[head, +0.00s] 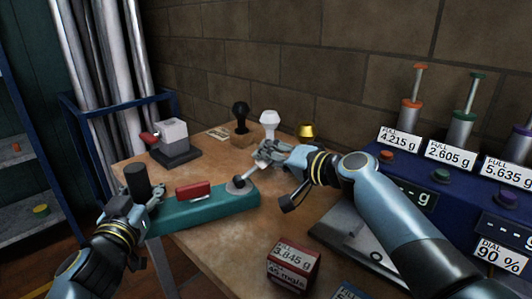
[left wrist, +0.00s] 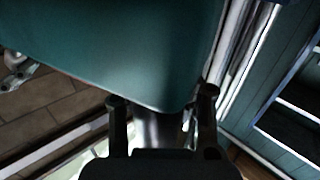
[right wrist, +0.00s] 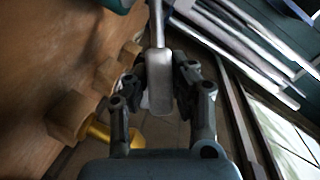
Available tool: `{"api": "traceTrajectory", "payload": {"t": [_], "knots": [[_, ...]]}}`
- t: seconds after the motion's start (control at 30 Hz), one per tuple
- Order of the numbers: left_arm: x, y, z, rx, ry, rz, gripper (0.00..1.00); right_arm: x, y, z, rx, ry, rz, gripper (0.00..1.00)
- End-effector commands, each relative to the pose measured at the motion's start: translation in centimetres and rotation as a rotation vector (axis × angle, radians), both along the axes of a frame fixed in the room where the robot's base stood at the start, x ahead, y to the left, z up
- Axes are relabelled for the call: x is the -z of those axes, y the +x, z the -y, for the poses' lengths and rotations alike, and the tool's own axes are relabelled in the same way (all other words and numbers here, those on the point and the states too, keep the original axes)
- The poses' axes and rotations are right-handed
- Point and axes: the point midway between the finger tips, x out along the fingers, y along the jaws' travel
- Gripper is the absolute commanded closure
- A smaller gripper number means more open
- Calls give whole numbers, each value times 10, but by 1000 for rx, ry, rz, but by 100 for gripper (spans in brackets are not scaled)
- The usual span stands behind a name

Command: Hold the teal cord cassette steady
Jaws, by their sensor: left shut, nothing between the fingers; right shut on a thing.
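The teal cord cassette (head: 213,209) lies at the left front edge of the table, with a red block (head: 195,191) and a grey hub on top. A black cylinder (head: 138,181) stands at its left end. My left gripper (head: 148,196) is shut and empty beside that end. In the left wrist view the cassette's teal underside or side (left wrist: 110,50) fills the top, just beyond the left fingers (left wrist: 161,105). My right gripper (head: 262,162) is shut on a grey handle (right wrist: 160,85), whose thin rod runs to the cassette's hub (head: 240,184).
A grey block device with a red knob (head: 173,135) stands behind the cassette. Black (head: 240,115), white (head: 268,121) and gold (head: 306,131) knobbed pieces stand by the wall. A red labelled box (head: 293,264) is in front. A blue dispenser (head: 450,186) is right.

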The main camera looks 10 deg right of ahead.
Motion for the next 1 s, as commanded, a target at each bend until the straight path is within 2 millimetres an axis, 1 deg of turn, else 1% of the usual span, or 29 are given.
{"api": "traceTrajectory", "payload": {"t": [0.03, 0.1, 0.57, 0.6, 0.77, 0.8, 1.0], "knots": [[0, 0, -1, -2, 1, 1, 100, 7, -1, 3, 1, 2, -10, 100], [0, 0, -1, -2, 1, 1, 100, 8, -1, 4, 2, 16, -14, 100], [-1, 1, -2, -2, 2, 1, 100, 10, -1, 5, 3, 31, -20, 100], [-1, 1, -2, -2, 2, 1, 100, 10, -1, 6, 3, 31, -20, 77], [0, 0, -1, -2, 1, 1, 100, 9, -1, 5, 3, 33, -18, 56], [0, 0, -1, -2, 1, 1, 100, 9, -1, 4, 2, 35, -17, 54], [0, 0, -1, -1, 1, 1, 100, 6, 0, 4, 2, 38, -16, 54]]}}
